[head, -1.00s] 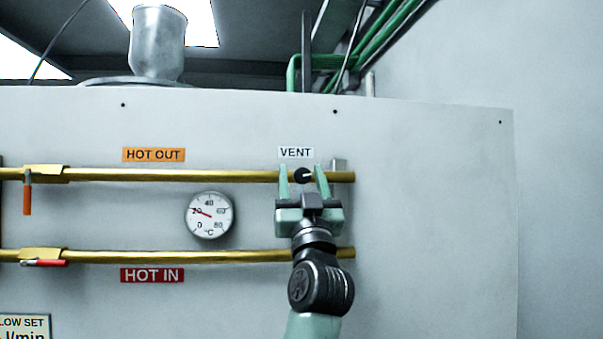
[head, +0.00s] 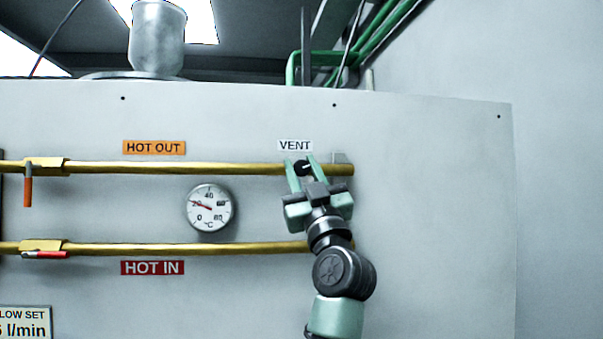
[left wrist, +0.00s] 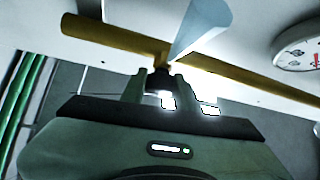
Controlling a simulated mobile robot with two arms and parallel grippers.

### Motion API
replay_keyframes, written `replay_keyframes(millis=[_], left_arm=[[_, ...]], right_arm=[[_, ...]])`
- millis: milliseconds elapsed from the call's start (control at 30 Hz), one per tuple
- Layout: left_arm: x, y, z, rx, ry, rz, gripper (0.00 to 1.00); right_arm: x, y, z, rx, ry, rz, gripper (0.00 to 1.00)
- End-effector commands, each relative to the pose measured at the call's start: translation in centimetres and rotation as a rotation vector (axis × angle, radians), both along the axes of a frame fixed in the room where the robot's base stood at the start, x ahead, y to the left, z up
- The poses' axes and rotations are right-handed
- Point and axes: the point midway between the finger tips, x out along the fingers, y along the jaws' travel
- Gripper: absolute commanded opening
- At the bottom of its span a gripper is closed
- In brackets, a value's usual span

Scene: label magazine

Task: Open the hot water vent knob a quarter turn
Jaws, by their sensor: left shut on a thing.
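The vent knob (head: 302,168) is small and black with a white mark. It sits on the upper brass pipe (head: 225,169), just under the white VENT label (head: 295,145). My left gripper (head: 301,163) has one finger on each side of the knob and is shut on it. Its fingers lean up and to the left, with the wrist below and to the right. In the left wrist view the knob (left wrist: 158,80) shows dark between the fingers, partly hidden by them. My right gripper is not in view.
A round temperature gauge (head: 209,208) is left of my arm. The lower brass pipe (head: 180,248) runs behind my wrist. Orange-red valve levers (head: 28,192) are at the far left. The white panel (head: 440,210) is bare to the right.

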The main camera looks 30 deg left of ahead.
Motion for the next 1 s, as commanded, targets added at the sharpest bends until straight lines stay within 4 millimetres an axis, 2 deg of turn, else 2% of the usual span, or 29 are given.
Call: replay_keyframes(millis=[600, 1000], left_arm=[[0.2, -0.2, 0.1, -0.457, -0.339, -0.002, 0.0], [0.2, -0.2, 0.1, -0.645, -0.484, -0.004, 0.0]], right_arm=[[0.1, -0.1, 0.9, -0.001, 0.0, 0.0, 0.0], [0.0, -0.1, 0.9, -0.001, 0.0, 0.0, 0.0]])
